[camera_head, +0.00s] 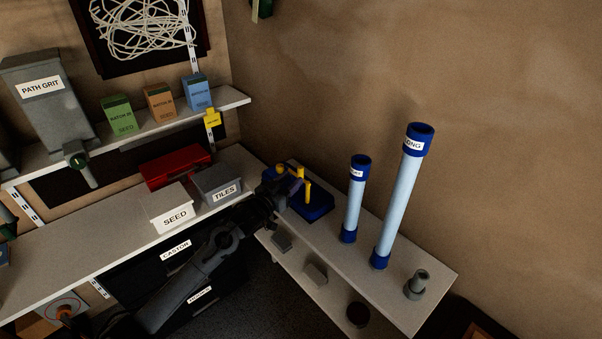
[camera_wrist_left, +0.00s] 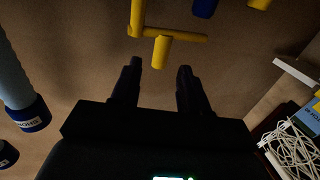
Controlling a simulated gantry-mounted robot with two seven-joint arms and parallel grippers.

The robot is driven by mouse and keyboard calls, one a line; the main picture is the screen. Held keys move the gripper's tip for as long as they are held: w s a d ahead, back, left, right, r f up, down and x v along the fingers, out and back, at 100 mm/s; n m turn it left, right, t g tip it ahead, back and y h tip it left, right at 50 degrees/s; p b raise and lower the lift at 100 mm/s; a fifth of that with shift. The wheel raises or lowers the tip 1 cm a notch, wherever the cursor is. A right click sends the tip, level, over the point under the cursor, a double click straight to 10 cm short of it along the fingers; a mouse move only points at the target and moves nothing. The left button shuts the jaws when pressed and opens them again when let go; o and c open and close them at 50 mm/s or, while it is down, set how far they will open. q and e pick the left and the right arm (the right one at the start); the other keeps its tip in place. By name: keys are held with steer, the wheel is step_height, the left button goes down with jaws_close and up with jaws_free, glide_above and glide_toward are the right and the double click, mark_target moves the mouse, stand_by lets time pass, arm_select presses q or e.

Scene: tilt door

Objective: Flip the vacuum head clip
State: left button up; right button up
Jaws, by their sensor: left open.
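The blue vacuum head (camera_head: 313,207) rests on the right bench near the corner, with a yellow clip (camera_head: 307,190) standing up from it. In the left wrist view the yellow clip (camera_wrist_left: 165,36) shows as a bar with a short stub, just beyond the fingertips. My left gripper (camera_head: 283,184) is beside the head and partly covers it in the head view. In the wrist view its two fingers (camera_wrist_left: 158,70) are apart, with nothing seen held between them. The stub lies ahead of the gap, and I cannot tell whether anything touches. My right gripper is not in view.
A short blue-capped tube (camera_head: 353,200) and a long one (camera_head: 398,200) stand upright to the right. A grey fitting (camera_head: 416,286) is near the bench end. The TILES bin (camera_head: 218,184), SEED bin (camera_head: 172,207) and red box (camera_head: 177,167) sit to the left.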

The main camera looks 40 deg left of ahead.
mark_target(299, 172)
arm_select(q)
steer(key=shift+w+a+b, duration=0.15)
steer(key=shift+w+b, duration=0.1)
steer(key=shift+w, duration=1.3)
steer(key=shift+w+a+b, duration=0.1)
steer(key=shift+w+b, duration=0.1)
steer(key=shift+w, duration=1.35)
jaws_close()
